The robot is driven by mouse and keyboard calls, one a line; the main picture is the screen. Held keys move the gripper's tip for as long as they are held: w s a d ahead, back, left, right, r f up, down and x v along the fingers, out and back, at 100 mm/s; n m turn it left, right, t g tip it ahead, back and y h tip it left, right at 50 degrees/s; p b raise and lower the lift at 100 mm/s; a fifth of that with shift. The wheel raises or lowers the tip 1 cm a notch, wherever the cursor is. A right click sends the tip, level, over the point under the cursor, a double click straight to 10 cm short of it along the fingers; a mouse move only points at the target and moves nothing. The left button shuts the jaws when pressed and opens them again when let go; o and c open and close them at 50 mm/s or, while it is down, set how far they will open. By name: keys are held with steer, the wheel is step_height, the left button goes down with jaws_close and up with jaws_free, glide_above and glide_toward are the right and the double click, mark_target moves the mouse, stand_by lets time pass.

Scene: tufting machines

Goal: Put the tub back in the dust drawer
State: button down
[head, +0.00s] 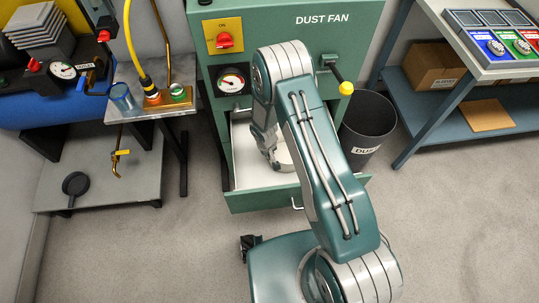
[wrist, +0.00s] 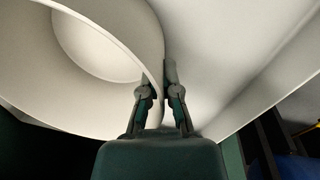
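The tub (head: 284,156) is a round, pale, open container. It shows in the head view inside the open dust drawer, partly hidden by my arm. The dust drawer (head: 262,200) has a white inside and a green front, and is pulled out below the green dust fan cabinet. In the wrist view the tub (wrist: 90,50) fills the upper left, with its rim facing the camera. My gripper (wrist: 160,88) has one finger inside the tub and one outside, closed in on its thin wall. In the head view my gripper (head: 272,150) is down at the tub; its fingertips are hard to see.
A black dust bin (head: 368,128) stands right of the drawer. A blue-green shelf unit (head: 420,105) with a cardboard box is farther right. A small bench (head: 150,106) with a yellow hose is at left. The floor in front of the drawer is clear at left.

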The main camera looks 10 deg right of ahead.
steer(key=shift+f, duration=0.1)
steer(key=c, duration=0.8)
jaws_free()
steer(key=shift+d, duration=0.1)
